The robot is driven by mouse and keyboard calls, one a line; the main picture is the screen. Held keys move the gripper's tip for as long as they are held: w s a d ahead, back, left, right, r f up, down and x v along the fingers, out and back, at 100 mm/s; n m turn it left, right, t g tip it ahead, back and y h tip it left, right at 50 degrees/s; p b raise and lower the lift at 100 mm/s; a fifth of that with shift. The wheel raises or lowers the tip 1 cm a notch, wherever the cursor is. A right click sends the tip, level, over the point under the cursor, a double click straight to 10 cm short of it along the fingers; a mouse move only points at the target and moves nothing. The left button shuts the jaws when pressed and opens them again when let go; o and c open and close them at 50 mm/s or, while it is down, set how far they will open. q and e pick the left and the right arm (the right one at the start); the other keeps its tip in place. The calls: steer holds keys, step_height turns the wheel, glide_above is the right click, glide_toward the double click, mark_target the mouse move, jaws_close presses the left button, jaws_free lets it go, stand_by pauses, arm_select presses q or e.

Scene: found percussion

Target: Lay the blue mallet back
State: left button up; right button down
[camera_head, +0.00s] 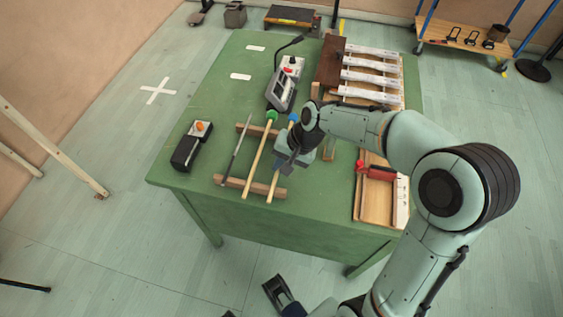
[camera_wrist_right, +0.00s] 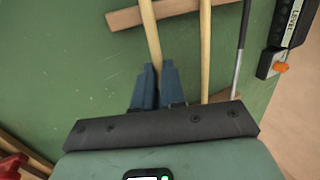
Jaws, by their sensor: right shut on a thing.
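The blue mallet shows its blue head (camera_head: 293,117) just beyond my right wrist and its pale stick (camera_head: 273,184) in front of it. My right gripper (camera_head: 285,166) is shut on that stick; the right wrist view shows the stick (camera_wrist_right: 151,40) between the two blue fingers (camera_wrist_right: 157,82). The stick crosses the front wooden rail (camera_head: 235,183); I cannot tell whether it touches it. The back rail (camera_head: 249,129) is partly hidden. A green-headed mallet (camera_head: 258,150) and a thin grey rod (camera_head: 239,147) lie across the rails, left of it. My left gripper (camera_head: 280,292) appears low in view, its jaws unclear.
The green table (camera_head: 210,95) also bears a black box with an orange knob (camera_head: 193,145), a grey device with a microphone (camera_head: 283,88), a row of metal bars (camera_head: 370,70), and a wooden tray with a red clamp (camera_head: 376,172). The table's front edge is close to the rack.

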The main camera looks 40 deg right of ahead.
steer(key=shift+f, duration=0.25)
steer(key=c, duration=1.1)
jaws_free()
arm_select(q)
steer(key=r+p, duration=0.1)
steer(key=s+r+p, duration=0.1)
steer(key=shift+r+p, duration=0.15)
steer(key=shift+p, duration=0.25)
arm_select(e)
steer(key=v, duration=1.3)
steer(key=shift+r, duration=0.25)
arm_select(q)
steer(key=shift+s+a, duration=0.1)
arm_select(e)
steer(key=shift+s+a, duration=0.1)
steer(key=shift+a, duration=0.05)
